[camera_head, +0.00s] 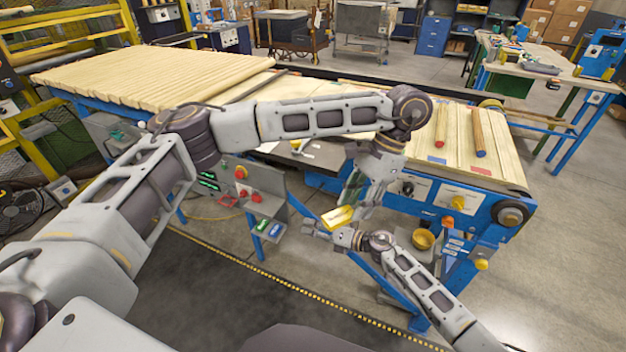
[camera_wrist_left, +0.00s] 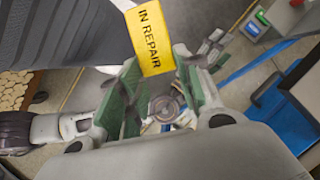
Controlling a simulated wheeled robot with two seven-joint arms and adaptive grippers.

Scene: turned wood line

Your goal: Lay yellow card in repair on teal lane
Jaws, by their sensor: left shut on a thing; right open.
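The yellow card (camera_head: 337,217), printed "IN REPAIR", is held in the air in front of the wood line. It also shows in the left wrist view (camera_wrist_left: 150,36), sticking out past the fingertips. My left gripper (camera_head: 354,206) points down and is shut on the card's near end, between its green-padded fingers (camera_wrist_left: 157,68). My right gripper (camera_head: 318,230) is open, just below and left of the card; I cannot tell whether it touches it. I cannot make out a teal lane marking; my left arm hides part of the line's top.
A grey control stand (camera_head: 262,185) is at the left.

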